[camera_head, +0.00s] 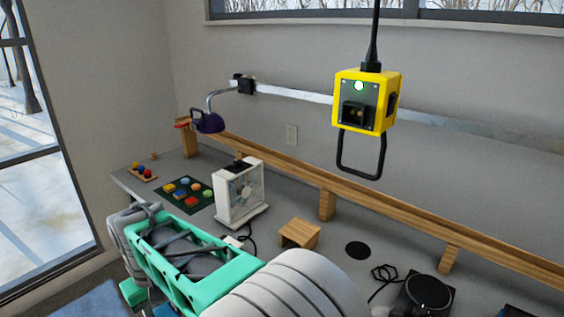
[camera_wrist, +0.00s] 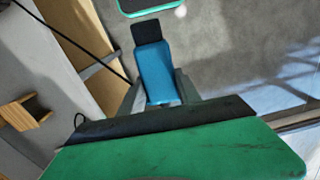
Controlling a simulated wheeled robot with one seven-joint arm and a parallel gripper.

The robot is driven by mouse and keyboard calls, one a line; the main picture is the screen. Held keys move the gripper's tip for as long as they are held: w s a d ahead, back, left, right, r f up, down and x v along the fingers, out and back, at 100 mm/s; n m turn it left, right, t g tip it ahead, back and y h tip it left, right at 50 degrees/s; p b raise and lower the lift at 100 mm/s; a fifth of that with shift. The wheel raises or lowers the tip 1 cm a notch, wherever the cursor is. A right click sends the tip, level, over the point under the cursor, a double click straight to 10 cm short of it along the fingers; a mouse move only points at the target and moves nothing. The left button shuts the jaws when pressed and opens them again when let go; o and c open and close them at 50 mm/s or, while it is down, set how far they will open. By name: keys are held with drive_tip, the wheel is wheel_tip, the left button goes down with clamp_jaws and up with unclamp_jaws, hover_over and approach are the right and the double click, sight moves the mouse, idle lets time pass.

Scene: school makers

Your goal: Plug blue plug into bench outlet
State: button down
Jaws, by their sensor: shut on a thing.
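In the wrist view the blue plug (camera_wrist: 153,72) with a dark end is held between the grey fingers of my gripper (camera_wrist: 158,92). A yellow box (camera_head: 366,100) with a dark socket face and a green light hangs from a black cable in the head view. I cannot tell which of these is the bench outlet. The plug is apart from both. In the head view my green and grey arm hides the fingers.
A wooden rail (camera_head: 380,219) runs along the back.

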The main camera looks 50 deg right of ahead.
drive_tip(key=d+r+n+p, duration=0.3)
drive_tip(key=d+r+n, duration=0.2)
drive_tip(key=d+r, duration=0.65)
drive_tip(key=s+d+r+n+p, duration=0.2)
drive_tip(key=s+d+r+n, duration=0.35)
drive_tip(key=r, duration=0.35)
drive_tip(key=s+d+r+n+p, duration=0.1)
drive_tip(key=s+d+r+n, duration=0.4)
drive_tip(key=r, duration=0.5)
drive_tip(key=s+d+r+n+p, duration=0.2)
drive_tip(key=s+d+r+n, duration=0.2)
drive_tip(key=s+r, duration=0.4)
drive_tip(key=w+d+r+p, duration=0.1)
drive_tip(key=w+d+p, duration=0.1)
drive_tip(key=d, duration=0.5)
drive_tip(key=shift+w, duration=0.15)
drive_tip(key=shift+w+d+m, duration=0.1)
drive_tip(key=shift+d+m, duration=0.15)
drive_tip(key=shift+d, duration=1.15)
drive_tip(key=c, duration=0.8)
unclamp_jaws()
drive_tip(key=shift+o, duration=0.2)
drive_tip(key=shift+r, duration=0.1)
